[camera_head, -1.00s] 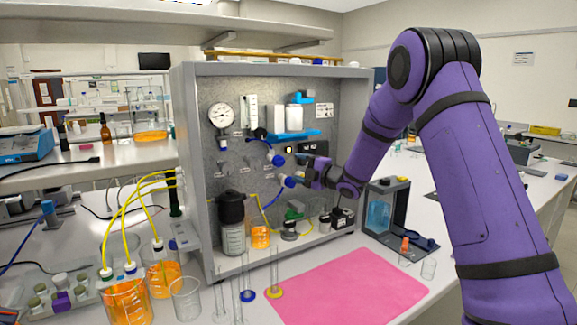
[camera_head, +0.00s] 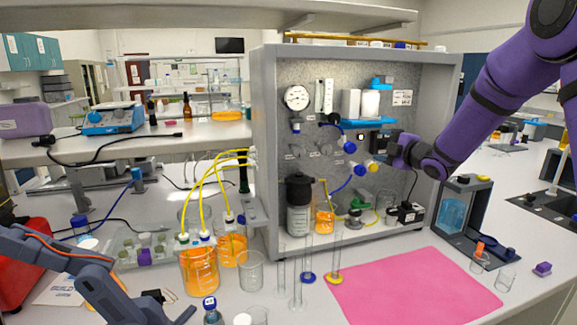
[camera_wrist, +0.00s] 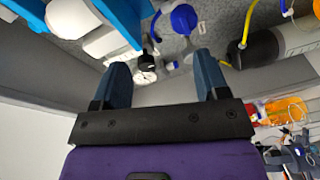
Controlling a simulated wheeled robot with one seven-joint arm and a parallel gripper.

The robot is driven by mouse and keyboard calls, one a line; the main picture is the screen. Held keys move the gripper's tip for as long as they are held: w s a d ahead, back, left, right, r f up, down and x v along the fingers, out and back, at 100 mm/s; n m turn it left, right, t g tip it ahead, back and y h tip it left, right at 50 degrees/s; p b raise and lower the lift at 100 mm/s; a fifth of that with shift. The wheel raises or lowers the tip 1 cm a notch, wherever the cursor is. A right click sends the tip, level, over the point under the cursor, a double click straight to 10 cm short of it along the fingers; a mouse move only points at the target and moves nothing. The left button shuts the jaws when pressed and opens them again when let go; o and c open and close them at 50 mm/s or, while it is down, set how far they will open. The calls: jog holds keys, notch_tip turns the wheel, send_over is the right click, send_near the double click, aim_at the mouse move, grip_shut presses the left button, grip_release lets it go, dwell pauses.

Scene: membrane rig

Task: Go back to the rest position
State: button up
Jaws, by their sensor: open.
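My gripper (camera_head: 380,147) is at the open front of the grey membrane rig cabinet (camera_head: 262,150), right of its blue valve knobs (camera_head: 350,147). A yellow knob (camera_head: 373,166) shows just below it. In the wrist view my gripper (camera_wrist: 162,66) is open, with two dark blue fingers spread wide and nothing between them. Past the fingers the wrist view shows the round gauge (camera_wrist: 145,75) and a blue knob (camera_wrist: 184,18). The gauge (camera_head: 298,97) also shows in the head view. I cannot tell how far the fingertips are from the panel.
A pink mat (camera_head: 415,290) lies before the rig. Glass cylinders (camera_head: 307,260) and orange-filled beakers (camera_head: 199,270) stand left of it. A dark open-fronted box (camera_head: 463,213) stands right of the rig. A grey jointed arm (camera_head: 75,265) is at lower left. A shelf (camera_head: 330,14) hangs above.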

jog(key=s+d+r+m+g+h, duration=0.2)
jog(key=s+r+m+h, duration=0.3)
jog(key=s, duration=0.5)
jog(key=s+d+r+m+g+h, duration=0.15)
jog(key=s+r+m+h, duration=0.25)
jog(key=s+m, duration=0.5)
jog(key=s+a+f+m+g, duration=0.1)
jog(key=s+f+m+g, duration=0.1)
jog(key=s, duration=0.7)
jog(key=s+a+f+m+g, duration=0.1)
jog(key=s+m+g, duration=0.1)
jog(key=s, duration=0.8)
jog(key=s+a+f+m+g+y, duration=0.1)
jog(key=s+f+m+g, duration=0.1)
jog(key=s, duration=0.8)
jog(key=shift+s+a+f+m+g, duration=0.15)
jog(key=shift+a+f+m+g, duration=0.15)
jog(key=shift+a+m+g, duration=0.15)
jog(key=shift+d, duration=0.1)
